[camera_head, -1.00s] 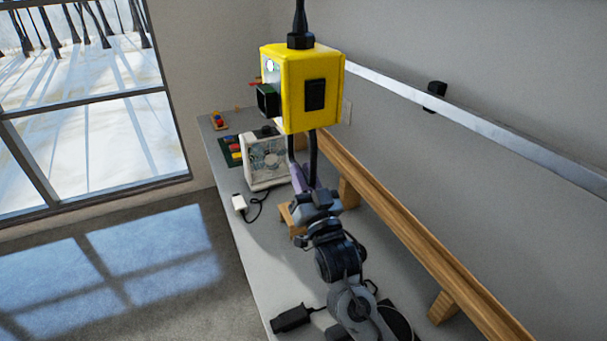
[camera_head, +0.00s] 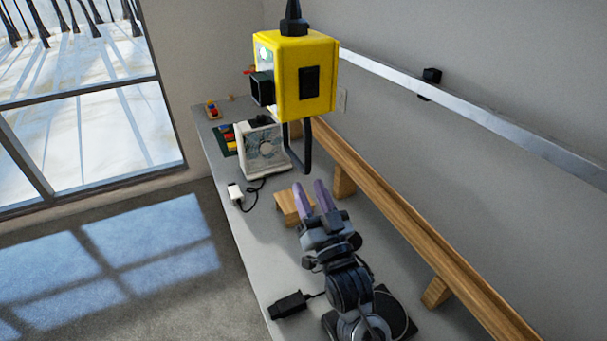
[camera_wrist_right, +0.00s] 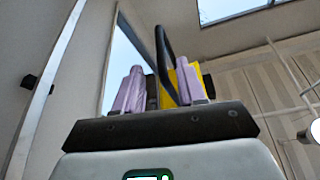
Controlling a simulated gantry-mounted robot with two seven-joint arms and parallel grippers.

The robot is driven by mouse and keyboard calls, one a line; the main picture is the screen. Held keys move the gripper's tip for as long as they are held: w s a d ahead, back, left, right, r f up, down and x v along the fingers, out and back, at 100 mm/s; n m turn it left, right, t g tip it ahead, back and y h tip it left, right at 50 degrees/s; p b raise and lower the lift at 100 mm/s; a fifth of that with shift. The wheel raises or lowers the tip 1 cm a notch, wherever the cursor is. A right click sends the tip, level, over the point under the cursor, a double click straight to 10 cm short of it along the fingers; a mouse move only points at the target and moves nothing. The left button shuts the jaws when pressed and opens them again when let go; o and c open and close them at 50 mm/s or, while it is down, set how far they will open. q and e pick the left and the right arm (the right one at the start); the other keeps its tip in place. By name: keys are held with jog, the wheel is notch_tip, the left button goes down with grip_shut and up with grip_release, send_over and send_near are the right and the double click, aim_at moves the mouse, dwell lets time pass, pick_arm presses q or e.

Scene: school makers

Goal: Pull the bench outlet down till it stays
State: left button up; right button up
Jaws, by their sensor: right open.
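The bench outlet (camera_head: 307,82) is a yellow box hanging from a black cord above the bench. A black U-shaped handle (camera_head: 307,150) hangs from its underside. My right gripper (camera_head: 312,196) is open, with purple fingers pointing up toward the handle. In the head view the fingertips appear below the handle's lower end, with a visible gap. In the right wrist view the handle (camera_wrist_right: 165,62) shows beyond and between the spread fingers (camera_wrist_right: 158,88), and part of the yellow box (camera_wrist_right: 196,76) shows behind the right finger. My left gripper is not in view.
On the grey bench stand a white fan (camera_head: 263,150), a small wooden block (camera_head: 291,205), a white plug (camera_head: 235,194) and a black connector (camera_head: 288,305). A wooden rail (camera_head: 400,220) runs along the wall side. Colored blocks lie at the far end.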

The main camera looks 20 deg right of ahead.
jog(key=v, duration=0.3)
jog(key=shift+s, duration=0.2)
dwell(0.4)
